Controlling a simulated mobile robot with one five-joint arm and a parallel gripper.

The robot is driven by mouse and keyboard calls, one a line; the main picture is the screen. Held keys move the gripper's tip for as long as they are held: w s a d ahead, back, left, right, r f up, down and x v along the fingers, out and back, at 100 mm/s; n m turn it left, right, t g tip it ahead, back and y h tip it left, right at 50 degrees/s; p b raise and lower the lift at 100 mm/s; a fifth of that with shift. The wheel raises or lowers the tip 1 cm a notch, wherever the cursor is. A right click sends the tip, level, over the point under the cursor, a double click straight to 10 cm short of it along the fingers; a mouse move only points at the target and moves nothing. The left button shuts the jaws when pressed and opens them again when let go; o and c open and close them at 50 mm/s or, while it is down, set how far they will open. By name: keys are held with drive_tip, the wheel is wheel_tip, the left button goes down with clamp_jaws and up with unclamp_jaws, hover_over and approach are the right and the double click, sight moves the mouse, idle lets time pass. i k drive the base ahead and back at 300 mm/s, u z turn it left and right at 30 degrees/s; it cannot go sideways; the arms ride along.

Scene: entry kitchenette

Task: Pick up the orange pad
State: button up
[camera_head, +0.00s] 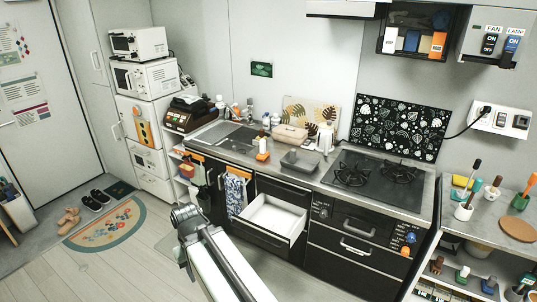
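I cannot tell for sure which thing is the orange pad. An orange item with a white top (262,151) stands on the counter (231,157), left of a grey tub. An orange block (438,42) sits at the right end of the black wall rack. A small orange item (406,251) is on the front of the lower cabinet, beside a blue one. My arm (215,255) reaches up from the bottom middle, in front of the open drawer. My gripper does not show.
An open white drawer (272,216) juts out below the counter. A black hob (379,180) is on the right of the counter. A shelf unit with brushes and a round brown board (518,229) stands at right.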

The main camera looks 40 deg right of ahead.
sight(263, 154)
drive_tip(key=z, duration=1.35)
drive_tip(key=i, duration=2.35)
drive_tip(key=u, duration=2.65)
drive_tip(key=i, duration=0.5)
